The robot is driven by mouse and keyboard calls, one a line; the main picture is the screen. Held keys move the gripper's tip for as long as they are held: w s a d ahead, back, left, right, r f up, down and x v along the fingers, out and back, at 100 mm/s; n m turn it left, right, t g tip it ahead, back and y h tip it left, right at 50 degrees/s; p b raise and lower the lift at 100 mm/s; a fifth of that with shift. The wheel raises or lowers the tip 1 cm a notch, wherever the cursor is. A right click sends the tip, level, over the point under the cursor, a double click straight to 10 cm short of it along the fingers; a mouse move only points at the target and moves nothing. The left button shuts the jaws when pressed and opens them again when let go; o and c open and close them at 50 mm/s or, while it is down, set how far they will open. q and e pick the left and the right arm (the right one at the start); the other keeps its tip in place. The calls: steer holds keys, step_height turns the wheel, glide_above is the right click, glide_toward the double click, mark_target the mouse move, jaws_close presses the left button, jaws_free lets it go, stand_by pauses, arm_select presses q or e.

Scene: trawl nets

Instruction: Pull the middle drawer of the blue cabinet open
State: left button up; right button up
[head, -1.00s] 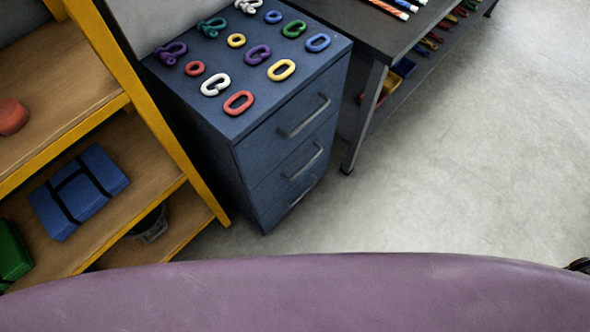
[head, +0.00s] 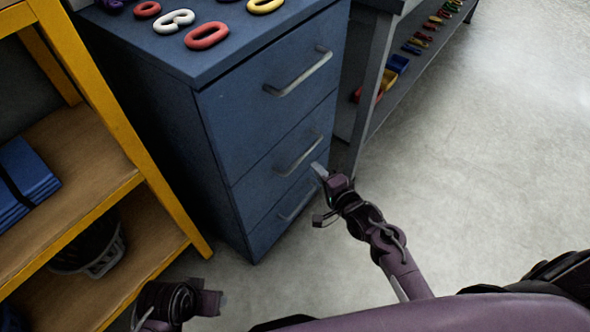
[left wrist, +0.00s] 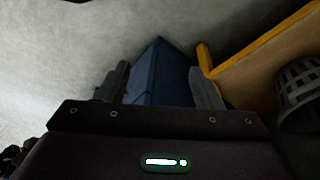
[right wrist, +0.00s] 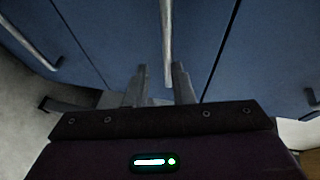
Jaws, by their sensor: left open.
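The blue cabinet (head: 215,100) has three drawers, all looking closed. The middle drawer (head: 258,185) has a grey bar handle (head: 297,156), which runs upright in the right wrist view (right wrist: 167,40). My right gripper (head: 318,194) is open just in front of the cabinet, near the right end of the middle handle. In the right wrist view its fingers (right wrist: 161,86) are apart and the near end of the handle lines up between them; contact cannot be told. My left gripper (head: 215,300) is open and empty, low in front of the cabinet, which also shows in the left wrist view (left wrist: 160,75).
A yellow-framed shelf (head: 120,115) stands close to the cabinet's left. A dark table (head: 365,100) with items on its lower shelf stands to the right. Colored ring and number shapes (head: 207,36) lie on the cabinet top. The floor at right is clear.

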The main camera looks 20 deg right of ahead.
mark_target(305, 156)
steer(key=x, duration=0.2)
steer(key=b+x, duration=0.1)
steer(key=x, duration=0.2)
steer(key=r+b+x, duration=0.1)
steer(key=x, duration=0.2)
steer(key=shift+w+a, duration=0.1)
steer(key=shift+w, duration=0.05)
arm_select(q)
steer(key=shift+w+d+t+h, duration=0.2)
steer(key=shift+w+d+t, duration=0.15)
steer(key=shift+d, duration=0.25)
steer(key=shift+w+d+t+h, duration=0.2)
steer(key=shift+d+t, duration=0.25)
steer(key=shift+d, duration=0.15)
arm_select(e)
jaws_close()
